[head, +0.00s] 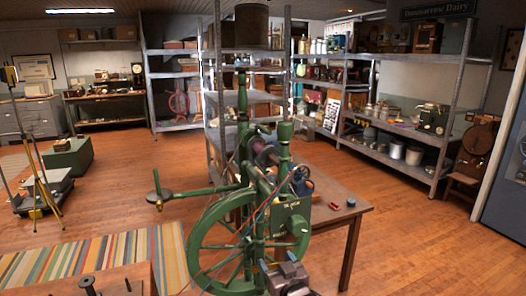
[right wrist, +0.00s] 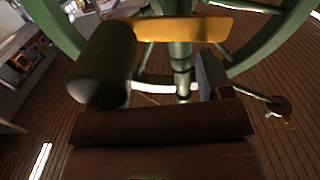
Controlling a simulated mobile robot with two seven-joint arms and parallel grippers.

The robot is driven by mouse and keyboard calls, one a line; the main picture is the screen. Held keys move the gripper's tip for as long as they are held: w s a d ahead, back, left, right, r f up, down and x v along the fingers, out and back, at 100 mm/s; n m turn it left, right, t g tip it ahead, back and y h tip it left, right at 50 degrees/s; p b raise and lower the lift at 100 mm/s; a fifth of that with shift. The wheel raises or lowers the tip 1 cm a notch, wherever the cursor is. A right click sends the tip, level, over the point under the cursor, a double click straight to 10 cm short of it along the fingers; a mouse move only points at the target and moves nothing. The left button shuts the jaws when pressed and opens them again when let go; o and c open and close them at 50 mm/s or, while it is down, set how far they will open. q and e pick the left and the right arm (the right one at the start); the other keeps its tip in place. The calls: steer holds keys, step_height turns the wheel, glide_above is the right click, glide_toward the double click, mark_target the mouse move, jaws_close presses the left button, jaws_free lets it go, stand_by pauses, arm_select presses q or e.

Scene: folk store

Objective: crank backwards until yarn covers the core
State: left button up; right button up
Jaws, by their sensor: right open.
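A green spinning wheel (head: 243,243) stands in the middle of the head view. Its bobbin (head: 266,153) is dark with a pinkish purple part; how much yarn covers the core is too small to tell. Thin red and blue strands run near it. A short green crank handle (head: 300,226) sticks out of the wheel's near side. My right gripper (head: 286,277) is open just below that handle. In the right wrist view the dark green handle (right wrist: 103,65) is close, at the left, with one grey finger (right wrist: 211,78) to its right. The other finger is hidden. My left gripper is out of view.
A wooden table (head: 345,208) with small items stands behind the wheel on the right. A striped rug (head: 85,262) lies at the left. Metal shelves (head: 178,80) line the back. The wooden floor at right (head: 430,240) is clear.

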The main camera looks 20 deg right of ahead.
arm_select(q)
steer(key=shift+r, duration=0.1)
arm_select(e)
steer(key=shift+s, duration=0.1)
arm_select(q)
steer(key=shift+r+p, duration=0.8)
steer(key=shift+p, duration=0.2)
arm_select(e)
steer(key=s, duration=0.8)
steer(key=shift+s+d, duration=0.2)
steer(key=shift+s, duration=0.2)
steer(key=shift+r, duration=0.1)
